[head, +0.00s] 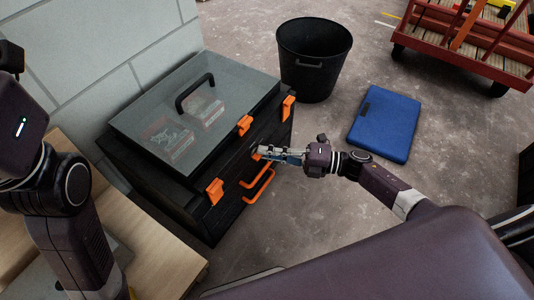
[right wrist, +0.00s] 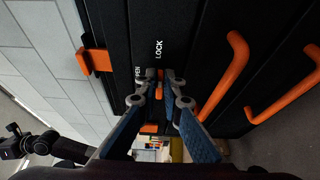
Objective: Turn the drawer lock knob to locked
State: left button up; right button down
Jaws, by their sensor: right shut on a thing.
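The drawer lock knob (right wrist: 161,88) is a small orange piece on the black front of the tool chest (head: 229,206). In the right wrist view it sits between my right fingertips, below the word LOCK; the OPEN label is partly covered by a finger. My right gripper (head: 265,153) reaches the chest front from the right and is shut on the knob; it also shows in the right wrist view (right wrist: 166,88). The fingers hide much of the knob, so I cannot tell its exact angle. My left arm is at the left edge; its fingers are not seen.
Orange drawer handles (head: 259,186) stick out just below the right gripper. Orange latches (head: 214,191) hold the chest's clear lid (head: 150,105). A black bin (head: 314,60), a blue case (head: 385,122) and a red cart (head: 470,45) stand behind. Floor between them is clear.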

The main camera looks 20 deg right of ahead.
jog(key=shift+f+m, duration=0.1)
jog(key=shift+m, duration=0.3)
jog(key=c, duration=2.1)
grip_release()
jog(key=v, duration=1.2)
jog(key=shift+f, duration=0.15)
